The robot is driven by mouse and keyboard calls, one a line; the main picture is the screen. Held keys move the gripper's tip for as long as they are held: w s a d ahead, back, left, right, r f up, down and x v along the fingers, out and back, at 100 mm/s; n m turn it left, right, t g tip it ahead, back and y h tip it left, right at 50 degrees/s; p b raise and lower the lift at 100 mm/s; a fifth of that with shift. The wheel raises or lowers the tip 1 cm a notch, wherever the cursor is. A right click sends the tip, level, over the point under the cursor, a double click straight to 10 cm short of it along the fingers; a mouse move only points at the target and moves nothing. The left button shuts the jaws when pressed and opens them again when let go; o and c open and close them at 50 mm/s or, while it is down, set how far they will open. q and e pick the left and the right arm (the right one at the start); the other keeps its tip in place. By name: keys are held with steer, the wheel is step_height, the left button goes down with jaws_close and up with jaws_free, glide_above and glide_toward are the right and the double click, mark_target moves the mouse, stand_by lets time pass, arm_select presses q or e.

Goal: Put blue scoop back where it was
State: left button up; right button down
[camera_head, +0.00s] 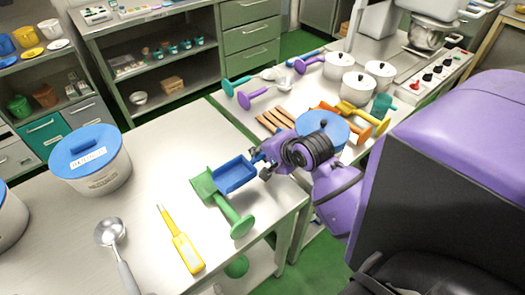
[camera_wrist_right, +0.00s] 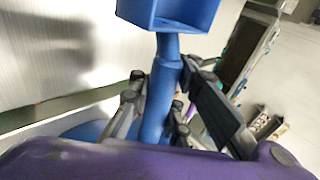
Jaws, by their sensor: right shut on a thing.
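The blue scoop (camera_head: 236,174) is in my right gripper (camera_head: 262,164), which is shut on its handle. In the head view its square bowl is next to the green scoop (camera_head: 222,200), over the near table's right part; I cannot tell whether it touches the table. In the right wrist view the blue scoop (camera_wrist_right: 172,60) points away from my right gripper (camera_wrist_right: 160,100), with its bowl cut off at the top edge. My left gripper is in neither view.
A yellow thermometer-like tool (camera_head: 182,242) and a metal ladle (camera_head: 112,235) lie on the near table (camera_head: 160,160). A white tub with a blue lid (camera_head: 92,160) stands at the left. A gap separates this table from the back counter, which holds white pots (camera_head: 358,86).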

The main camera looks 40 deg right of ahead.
steer(key=shift+d+f, duration=0.1)
steer(key=shift+f, duration=0.35)
steer(key=c, duration=1.6)
jaws_free()
steer(key=shift+c, duration=0.2)
steer(key=shift+r, duration=0.2)
steer(key=v, duration=1.2)
steer(key=shift+r, duration=0.4)
steer(key=shift+w, duration=0.1)
